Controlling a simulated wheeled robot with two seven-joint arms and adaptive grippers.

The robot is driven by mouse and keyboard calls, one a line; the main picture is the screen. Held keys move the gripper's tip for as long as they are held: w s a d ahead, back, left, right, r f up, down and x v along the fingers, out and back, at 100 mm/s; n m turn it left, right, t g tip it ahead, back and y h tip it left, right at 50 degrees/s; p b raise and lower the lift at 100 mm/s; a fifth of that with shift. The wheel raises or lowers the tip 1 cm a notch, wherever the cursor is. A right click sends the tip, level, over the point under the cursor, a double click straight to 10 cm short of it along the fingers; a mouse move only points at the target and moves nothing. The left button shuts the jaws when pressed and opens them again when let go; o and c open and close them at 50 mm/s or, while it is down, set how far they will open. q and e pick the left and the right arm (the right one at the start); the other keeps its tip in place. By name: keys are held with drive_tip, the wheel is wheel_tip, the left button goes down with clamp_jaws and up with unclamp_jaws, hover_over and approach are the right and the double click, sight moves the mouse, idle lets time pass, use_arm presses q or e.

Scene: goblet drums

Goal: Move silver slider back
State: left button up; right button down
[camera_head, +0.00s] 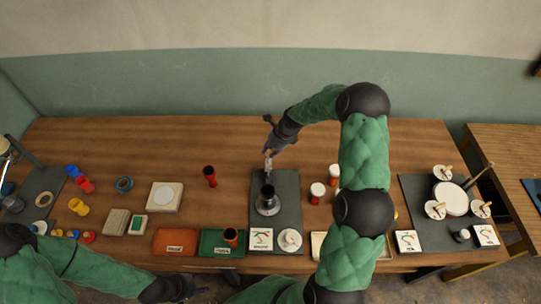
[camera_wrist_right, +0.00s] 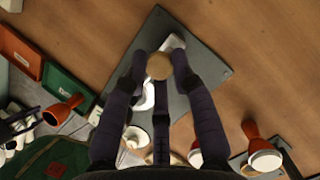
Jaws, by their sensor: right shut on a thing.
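A small silver piece (camera_head: 268,163), which looks like the slider, stands on the dark grey mat (camera_head: 287,182) at mid-table. My right gripper (camera_head: 269,152) reaches over it from behind, fingers pointing down. In the right wrist view, the gripper's fingers (camera_wrist_right: 160,70) close around a round tan knob (camera_wrist_right: 159,66), with a pale silver part (camera_wrist_right: 175,43) behind it over the mat. The fingers hide much of the piece. My left gripper (camera_head: 182,288) is low, at the table's front edge; its fingers are too small to read.
A dark cup on a silver round base (camera_head: 268,207) stands just in front of the slider. A white dial card (camera_head: 260,239) and a white disc (camera_head: 290,240) lie at the mat's front. Red-and-white goblets (camera_head: 317,190) stand to the right. The table behind the mat is clear.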

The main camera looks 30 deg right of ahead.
drive_tip(key=shift+w+d+r, duration=0.1)
drive_tip(key=shift+w+r, duration=0.05)
drive_tip(key=shift+w, duration=0.05)
drive_tip(key=c, duration=1.3)
unclamp_jaws()
drive_tip(key=shift+o, duration=1.4)
drive_tip(key=shift+w, duration=0.1)
drive_tip(key=v, duration=1.1)
drive_tip(key=shift+r, duration=0.35)
drive_tip(key=shift+d, duration=0.1)
